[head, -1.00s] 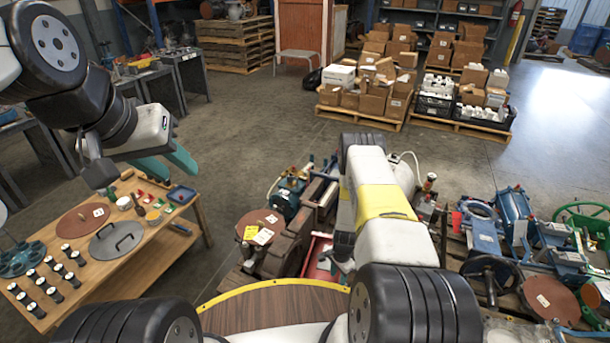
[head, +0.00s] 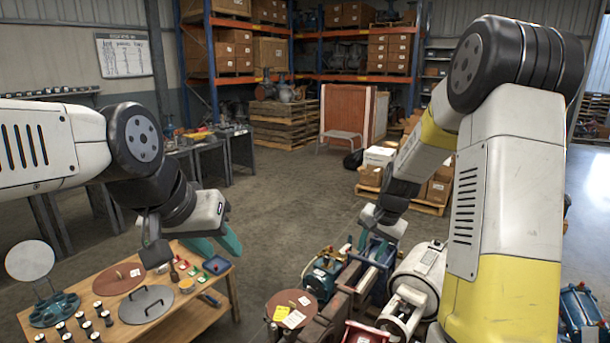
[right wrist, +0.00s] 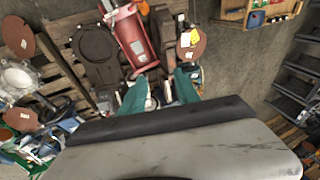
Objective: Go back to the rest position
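My left gripper (head: 216,243) hangs at the left over the right back part of the wooden table, its teal fingers apart with nothing seen between them. My right gripper (head: 380,238) is near the middle of the head view, above the machine parts, below its raised yellow and white arm. In the right wrist view the right gripper (right wrist: 160,90) has its two teal fingers spread apart, and I see nothing held. A red cylindrical part (right wrist: 132,36) lies beyond the fingertips.
Machine parts, including a white cylinder (head: 420,272), crowd the area below my right arm. Open concrete floor (head: 290,205) lies behind. Loaded shelves (head: 300,40) stand at the back.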

